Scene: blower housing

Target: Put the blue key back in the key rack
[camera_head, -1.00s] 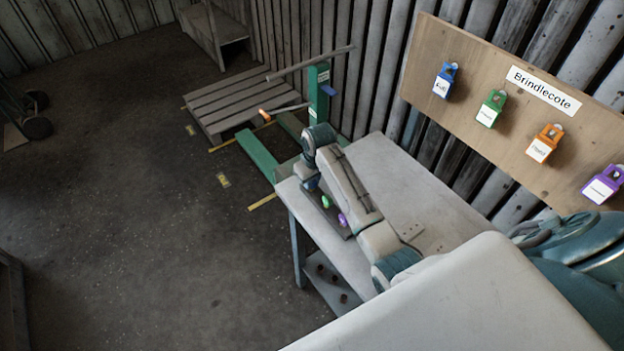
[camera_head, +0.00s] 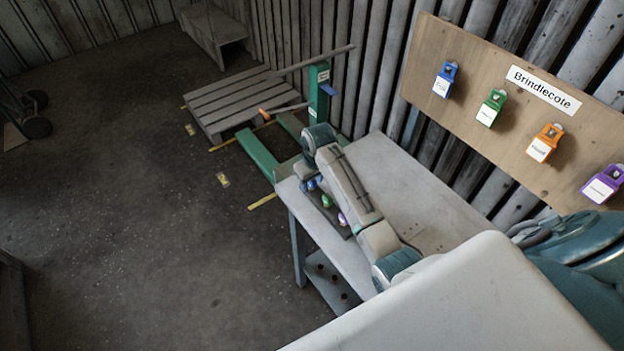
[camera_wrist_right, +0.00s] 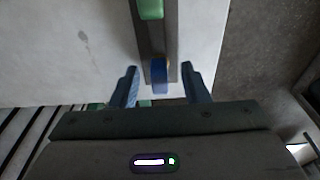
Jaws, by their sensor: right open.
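A dark key rack (camera_wrist_right: 142,40) lies on the pale table (camera_head: 410,190). The blue key (camera_wrist_right: 159,75) is at the rack's near end in the right wrist view, and in the head view it is a small blue spot (camera_head: 311,184). My right gripper (camera_wrist_right: 158,68) is open, with one finger on each side of the blue key and gaps showing. The key's lower part is hidden, so how deep it sits cannot be told. A green key (camera_head: 326,201) and a purple key (camera_head: 342,219) stand along the rack. My left gripper is not in view.
A wooden board (camera_head: 510,105) on the wall carries blue, green, orange and purple padlocks above the table. A green pallet jack (camera_head: 318,95) and a wooden pallet (camera_head: 230,103) stand beyond the table. The floor at left is largely clear.

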